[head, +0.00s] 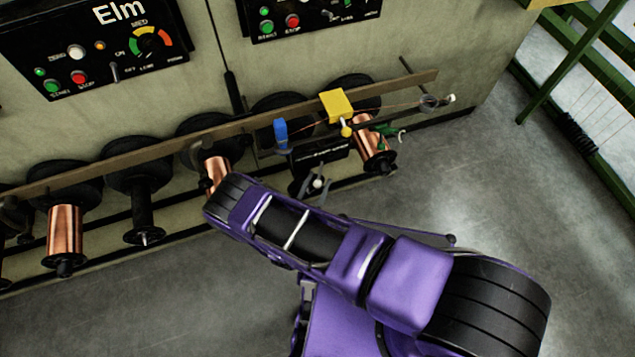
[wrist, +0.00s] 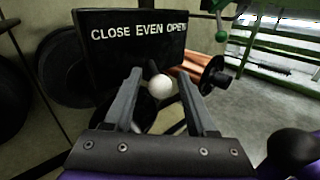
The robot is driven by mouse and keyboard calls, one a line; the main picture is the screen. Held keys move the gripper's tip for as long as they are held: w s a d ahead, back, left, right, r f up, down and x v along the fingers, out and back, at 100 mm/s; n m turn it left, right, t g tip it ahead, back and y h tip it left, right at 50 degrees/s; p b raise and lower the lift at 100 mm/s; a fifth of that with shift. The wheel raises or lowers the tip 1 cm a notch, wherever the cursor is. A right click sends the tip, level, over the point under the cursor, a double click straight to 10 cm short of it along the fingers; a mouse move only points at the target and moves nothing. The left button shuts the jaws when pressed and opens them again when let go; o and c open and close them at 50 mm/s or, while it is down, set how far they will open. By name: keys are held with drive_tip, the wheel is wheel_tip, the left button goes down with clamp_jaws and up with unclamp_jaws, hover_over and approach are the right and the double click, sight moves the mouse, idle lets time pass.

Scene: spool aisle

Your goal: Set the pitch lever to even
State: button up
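The pitch lever's white ball knob (wrist: 161,87) shows in the wrist view, below a black plate (wrist: 105,52) lettered CLOSE, EVEN, OPEN. The knob appears below the space between EVEN and OPEN; I cannot tell its exact setting. My gripper (wrist: 160,80) is open, with one finger on each side of the knob and visible gaps on both sides. In the head view, the knob (head: 317,183) and my gripper (head: 315,187) are small, below the plate (head: 321,156). The lever's stem is mostly hidden behind the knob.
A copper spool (head: 373,152) hangs to the right of the plate, and another (head: 215,172) to its left. A long rail (head: 150,152) with a yellow block (head: 336,105) and a blue clip (head: 280,134) runs above. Open floor (head: 480,200) lies to the right.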

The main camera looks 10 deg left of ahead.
clamp_jaws()
idle(1.2)
